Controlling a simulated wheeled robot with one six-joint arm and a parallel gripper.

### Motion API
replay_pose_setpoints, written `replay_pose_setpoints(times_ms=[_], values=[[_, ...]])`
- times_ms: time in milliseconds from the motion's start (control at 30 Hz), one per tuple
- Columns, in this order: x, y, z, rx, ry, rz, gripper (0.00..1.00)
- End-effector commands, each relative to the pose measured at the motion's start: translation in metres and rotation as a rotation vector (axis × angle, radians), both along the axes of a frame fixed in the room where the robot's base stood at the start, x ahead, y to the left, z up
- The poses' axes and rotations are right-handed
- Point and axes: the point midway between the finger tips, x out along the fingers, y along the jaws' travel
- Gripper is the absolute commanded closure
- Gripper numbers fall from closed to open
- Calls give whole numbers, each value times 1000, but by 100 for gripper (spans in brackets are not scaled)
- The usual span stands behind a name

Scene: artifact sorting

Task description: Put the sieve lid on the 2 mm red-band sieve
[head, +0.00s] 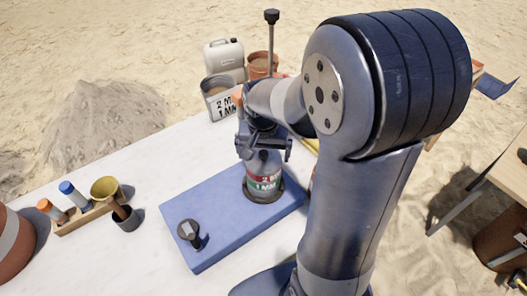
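A stack of sieves stands upright on a blue mat (205,215) on the white table. Its upper sieve has a red band (264,177) marked 2 and its lower sieve has a green band (265,187) marked 1 MM. A dark round base is under the stack. My gripper (264,150) is directly over the top of the stack, very close to it. My arm and gripper hide the top of the red-band sieve. I cannot make out the sieve lid, or whether the fingers hold anything.
A dark knobbed tool (189,231) stands on the mat's front left. A labelled bucket (219,98) and a white jerrycan (224,58) are behind. My arm covers the right side.

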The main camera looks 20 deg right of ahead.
Motion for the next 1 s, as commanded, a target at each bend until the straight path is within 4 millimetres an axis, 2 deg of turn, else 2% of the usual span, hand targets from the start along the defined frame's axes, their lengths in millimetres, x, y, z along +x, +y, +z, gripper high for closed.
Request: replay_pose_setpoints(times_ms=[133,233,500,700,1000], values=[[0,0,4,0,-1,0,0],[-1,1,15,0,-3,0,0],[-7,4,69,0,-5,1,0],[-11,5,98,0,-2,1,0],[-12,5,108,0,0,0,0]])
